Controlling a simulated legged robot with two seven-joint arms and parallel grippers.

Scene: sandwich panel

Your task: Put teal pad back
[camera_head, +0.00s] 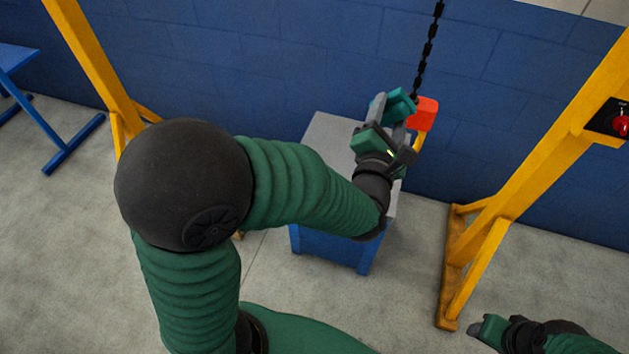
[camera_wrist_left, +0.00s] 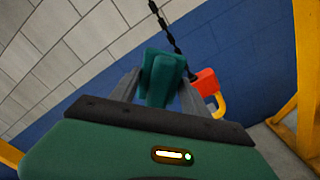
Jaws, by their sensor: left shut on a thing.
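The teal pad (camera_head: 400,103) is between the fingers of my left gripper (camera_head: 391,108), which is shut on it, above the grey-topped blue stand. In the left wrist view the teal pad (camera_wrist_left: 162,78) sits upright between the two grey fingers of the left gripper (camera_wrist_left: 160,92). My right gripper (camera_head: 482,330) shows at the bottom right, low and far from the pad; its fingers are too unclear to judge.
A red hoist block (camera_head: 424,113) with a yellow hook (camera_head: 419,138) hangs on a black chain (camera_head: 428,55) right beside the pad. The blue stand (camera_head: 335,248) is below. Yellow frame posts (camera_head: 545,125) stand at right and left. A blue wall (camera_head: 270,60) is behind.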

